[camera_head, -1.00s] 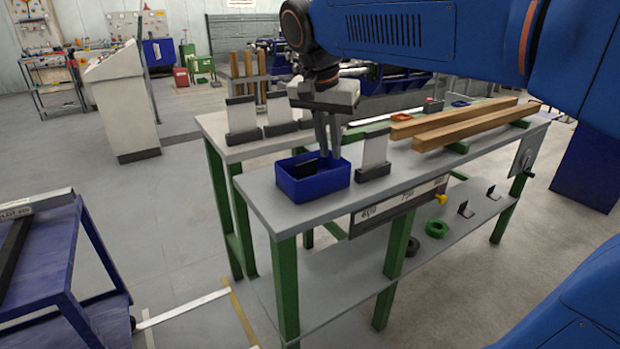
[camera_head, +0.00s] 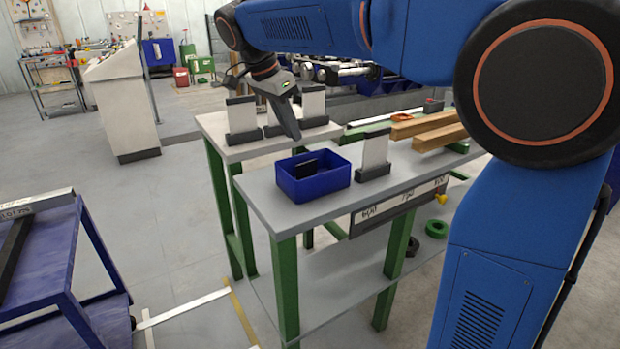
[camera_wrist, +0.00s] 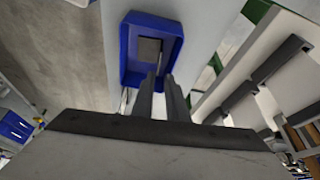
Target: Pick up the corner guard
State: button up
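A dark angled piece, which looks like the corner guard (camera_head: 306,168), stands in the blue bin (camera_head: 325,184) on the near end of the table. In the wrist view the guard (camera_wrist: 150,48) shows as a dark grey square with a thin edge beside it, inside the bin (camera_wrist: 128,65). My gripper (camera_head: 293,134) is above and behind the bin in the head view, tilted. In the wrist view its two fingers (camera_wrist: 161,82) point toward the bin, with a narrow gap between them and nothing held. The guard's lower part is hidden by the bin wall.
A pale plate in a dark stand (camera_head: 374,158) is right of the bin. Similar stands (camera_head: 243,120) occupy the table behind. Wooden beams (camera_head: 440,133) lie farther right. A blue cart (camera_head: 62,255) stands left; floor between is clear.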

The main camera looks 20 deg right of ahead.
jog(key=x, duration=1.2)
jog(key=shift+d+r, duration=0.1)
grip_shut()
